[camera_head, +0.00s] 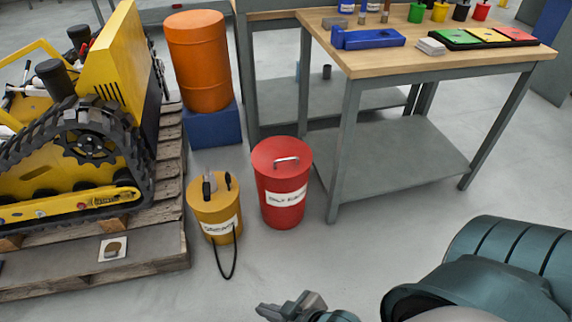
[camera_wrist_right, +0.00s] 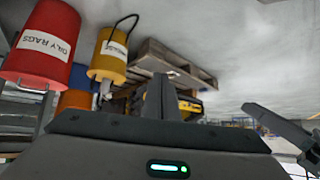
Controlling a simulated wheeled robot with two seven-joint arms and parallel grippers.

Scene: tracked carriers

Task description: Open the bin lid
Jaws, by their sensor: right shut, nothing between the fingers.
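The red bin (camera_head: 284,205) stands upright on the floor, with a white label that reads DRY RAGS in the right wrist view (camera_wrist_right: 42,45). Its round red lid (camera_head: 268,158) lies flat on top and looks closed, with a metal bar handle (camera_head: 287,162). My right gripper (camera_head: 290,306) is at the bottom of the head view, nearer to me than the bin and apart from it. It is shut and empty; its fingers also show in the right wrist view (camera_wrist_right: 160,98). My left gripper is not in the head view.
A yellow can (camera_head: 213,210) with a black hose stands just left of the bin. A workbench (camera_head: 360,60) is close on the right. An orange drum (camera_head: 198,62) on a blue block and a pallet (camera_head: 160,255) with a yellow tracked machine are left. The floor in front is clear.

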